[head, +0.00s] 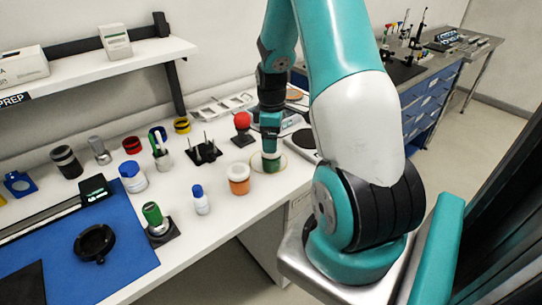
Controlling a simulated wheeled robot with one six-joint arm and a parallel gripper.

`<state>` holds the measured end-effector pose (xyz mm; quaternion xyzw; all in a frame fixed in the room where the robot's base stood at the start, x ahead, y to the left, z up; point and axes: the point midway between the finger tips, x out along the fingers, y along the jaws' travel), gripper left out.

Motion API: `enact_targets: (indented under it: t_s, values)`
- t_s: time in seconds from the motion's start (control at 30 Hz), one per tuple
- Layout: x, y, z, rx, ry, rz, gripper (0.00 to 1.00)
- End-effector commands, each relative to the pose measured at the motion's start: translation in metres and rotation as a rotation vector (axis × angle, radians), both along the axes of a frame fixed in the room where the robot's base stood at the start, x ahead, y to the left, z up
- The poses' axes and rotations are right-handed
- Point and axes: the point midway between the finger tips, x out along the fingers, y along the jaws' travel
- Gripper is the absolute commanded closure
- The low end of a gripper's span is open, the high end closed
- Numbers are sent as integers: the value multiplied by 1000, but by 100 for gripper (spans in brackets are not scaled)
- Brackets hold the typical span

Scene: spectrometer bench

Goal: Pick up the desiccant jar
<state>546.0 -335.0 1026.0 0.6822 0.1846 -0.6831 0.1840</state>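No label marks the desiccant jar; the small orange jar with a white band and lid (238,180) looks most like it. It stands upright on the white bench, near its front edge. My gripper (270,148) points down at the bench, behind and to the right of that jar and apart from it. Directly under my gripper is a small white and green item (271,163) on a round tan disc (283,165). The fingertips are small and partly merge with that item, so I cannot tell whether they are open or shut on it.
A white bottle with a blue cap (201,200) stands left of the orange jar, and a wider blue-capped jar (132,178) is farther left. A red-topped item (242,124) and a black rack (204,152) stand behind. A blue mat (125,245) covers the front left.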

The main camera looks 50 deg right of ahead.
Motion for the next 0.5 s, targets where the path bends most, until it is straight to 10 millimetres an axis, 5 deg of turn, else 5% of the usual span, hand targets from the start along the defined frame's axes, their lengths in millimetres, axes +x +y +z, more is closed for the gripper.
enact_targets:
  t_s: [0.5]
  values:
    - [0,-4,-52,2,2,0,6]
